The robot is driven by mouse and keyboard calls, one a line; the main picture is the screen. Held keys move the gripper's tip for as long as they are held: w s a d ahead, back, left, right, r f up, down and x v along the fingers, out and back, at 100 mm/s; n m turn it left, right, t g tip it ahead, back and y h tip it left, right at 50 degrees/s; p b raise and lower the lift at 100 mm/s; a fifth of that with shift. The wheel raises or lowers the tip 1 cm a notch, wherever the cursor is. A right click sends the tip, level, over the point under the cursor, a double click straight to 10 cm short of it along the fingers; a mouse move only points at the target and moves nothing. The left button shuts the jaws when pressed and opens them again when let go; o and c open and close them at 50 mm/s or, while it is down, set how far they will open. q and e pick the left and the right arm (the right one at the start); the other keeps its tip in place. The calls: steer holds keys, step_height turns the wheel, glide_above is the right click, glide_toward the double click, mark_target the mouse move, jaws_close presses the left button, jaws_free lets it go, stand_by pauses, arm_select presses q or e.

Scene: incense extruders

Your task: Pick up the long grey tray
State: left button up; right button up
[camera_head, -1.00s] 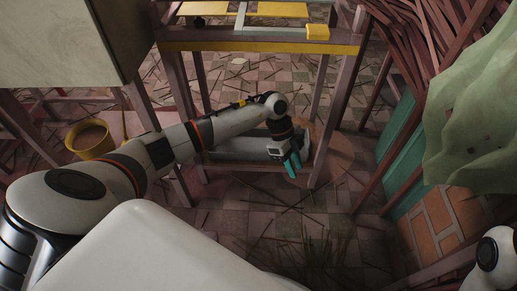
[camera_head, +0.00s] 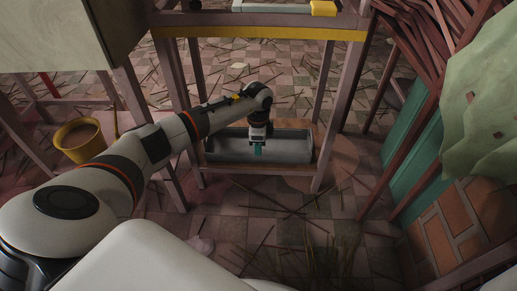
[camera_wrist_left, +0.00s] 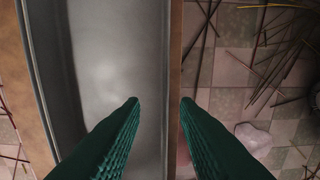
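The long grey tray (camera_head: 285,148) lies on a low wooden shelf between the legs of a wooden frame in the head view. In the left wrist view the tray (camera_wrist_left: 115,60) runs from top to bottom, left of centre. My left gripper (camera_head: 258,150) points down at the tray's near side. In the left wrist view the two green fingers of my left gripper (camera_wrist_left: 160,102) are apart, with the tray's near rim between them. I cannot tell how deep the fingertips are or whether they touch the rim. My right gripper is not in view.
The wooden frame (camera_head: 338,100) stands around the tray, with a yellow-edged beam (camera_head: 270,33) above it. A yellow pot (camera_head: 78,140) stands at the left. Sticks litter the tiled floor (camera_head: 260,215). Red-brown poles (camera_head: 425,100) and green cloth (camera_head: 480,110) are at the right.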

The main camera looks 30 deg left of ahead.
arm_select(q)
steer(key=f+b, duration=0.4)
steer(key=f, duration=0.1)
steer(key=shift+s+d+f, duration=0.1)
steer(key=shift+s+d, duration=0.05)
steer(key=shift+s, duration=0.2)
steer(key=shift+c, duration=0.3)
steer(key=shift+r, duration=0.2)
jaws_close()
